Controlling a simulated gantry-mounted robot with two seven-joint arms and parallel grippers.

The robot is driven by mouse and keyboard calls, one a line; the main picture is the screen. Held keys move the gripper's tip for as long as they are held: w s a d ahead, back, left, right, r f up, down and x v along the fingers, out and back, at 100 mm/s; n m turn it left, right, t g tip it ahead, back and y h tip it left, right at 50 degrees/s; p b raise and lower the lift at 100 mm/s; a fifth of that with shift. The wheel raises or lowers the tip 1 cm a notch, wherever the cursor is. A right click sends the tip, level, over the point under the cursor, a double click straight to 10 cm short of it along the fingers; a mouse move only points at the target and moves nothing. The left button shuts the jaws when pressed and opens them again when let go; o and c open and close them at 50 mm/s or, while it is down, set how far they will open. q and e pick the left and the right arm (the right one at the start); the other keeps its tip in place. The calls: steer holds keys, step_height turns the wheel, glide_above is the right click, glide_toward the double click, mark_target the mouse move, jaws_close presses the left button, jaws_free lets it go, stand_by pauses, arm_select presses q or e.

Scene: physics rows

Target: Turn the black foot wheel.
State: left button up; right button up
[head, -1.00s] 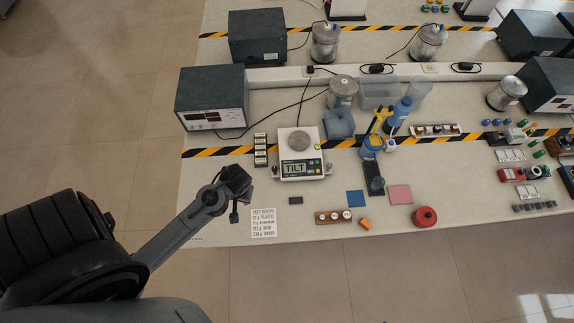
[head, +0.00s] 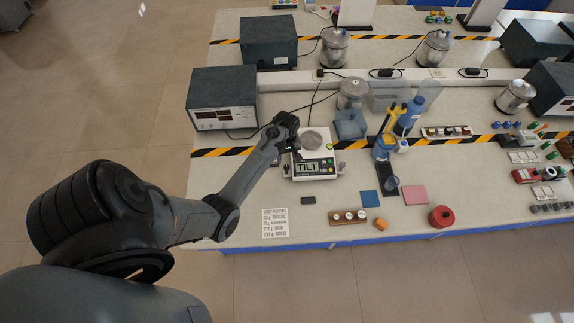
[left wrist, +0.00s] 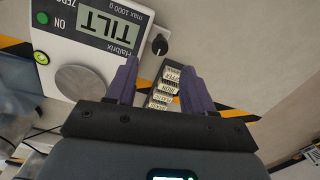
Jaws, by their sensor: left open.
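The black foot wheel (left wrist: 160,45) shows in the left wrist view beside a corner of the white scale (left wrist: 125,50). In the head view, the scale (head: 298,176) reads TILT, and a small dark foot wheel (head: 286,170) sits at its front left corner. My left gripper (head: 296,150) hangs over the scale's left side, covering part of it. In the left wrist view, its two purple fingers (left wrist: 160,70) are spread and empty. The wheel lies ahead of the gap between them, apart from both. My right gripper is not in view.
Small labelled blocks (left wrist: 163,88) show between and beyond the fingers, close to the scale. A grey instrument box (head: 223,98) stands behind left. A blue container (head: 350,124) stands right of the scale. A black block (head: 308,200) and a printed card (head: 275,222) lie in front.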

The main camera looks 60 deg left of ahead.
mark_target(287, 167)
arm_select(q)
steer(key=shift+f, duration=3.55)
steer(key=shift+c, duration=0.4)
jaws_close()
